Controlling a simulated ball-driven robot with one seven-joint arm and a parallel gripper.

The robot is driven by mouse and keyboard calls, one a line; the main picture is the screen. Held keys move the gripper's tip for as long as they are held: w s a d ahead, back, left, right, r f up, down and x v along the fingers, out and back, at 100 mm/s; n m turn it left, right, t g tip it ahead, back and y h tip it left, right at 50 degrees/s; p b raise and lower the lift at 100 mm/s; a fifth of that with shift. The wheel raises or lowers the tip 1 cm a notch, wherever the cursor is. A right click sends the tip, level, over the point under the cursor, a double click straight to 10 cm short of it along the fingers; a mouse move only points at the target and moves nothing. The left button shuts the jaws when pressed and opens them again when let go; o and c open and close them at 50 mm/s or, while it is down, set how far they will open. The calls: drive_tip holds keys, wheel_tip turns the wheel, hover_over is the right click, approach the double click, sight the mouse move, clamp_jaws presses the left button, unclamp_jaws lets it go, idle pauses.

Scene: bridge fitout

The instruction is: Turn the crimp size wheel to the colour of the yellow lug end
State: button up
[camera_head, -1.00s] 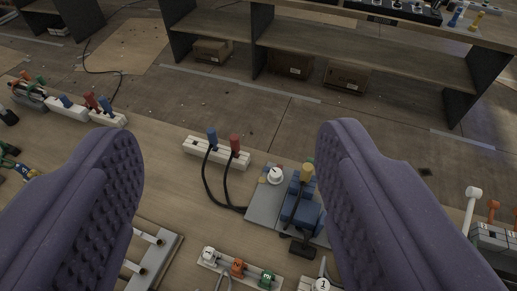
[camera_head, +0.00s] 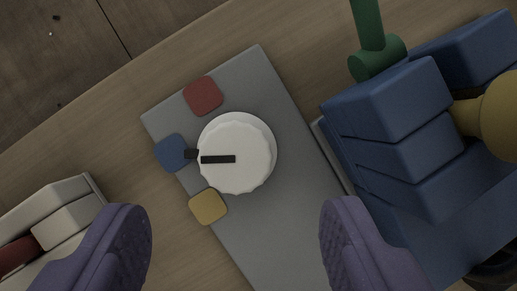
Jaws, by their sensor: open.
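The crimp size wheel (camera_head: 238,153) is a white knob with a ribbed edge on a grey plate (camera_head: 283,205). Its black pointer mark points left, at the blue patch (camera_head: 172,153). A red patch (camera_head: 202,95) lies above the blue one and a yellow patch (camera_head: 208,206) below it. My gripper (camera_head: 235,235) is open and empty, its purple fingers at the bottom of the view, apart from the wheel. A yellow rounded end (camera_head: 490,115), perhaps the yellow lug end, shows at the right edge, partly cut off.
A blue block tool (camera_head: 390,130) stands on the plate's right, close to the wheel. A green piece (camera_head: 372,50) sticks up behind it. A white block with a red part (camera_head: 50,225) is at the lower left. Bare bench (camera_head: 110,125) lies left of the plate.

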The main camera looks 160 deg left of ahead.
sight(235, 160)
drive_tip(key=b+x, duration=0.1)
drive_tip(key=x, duration=0.5)
drive_tip(key=shift+a+b, duration=0.1)
drive_tip(key=shift+b, duration=0.3)
drive_tip(key=c, duration=1.1)
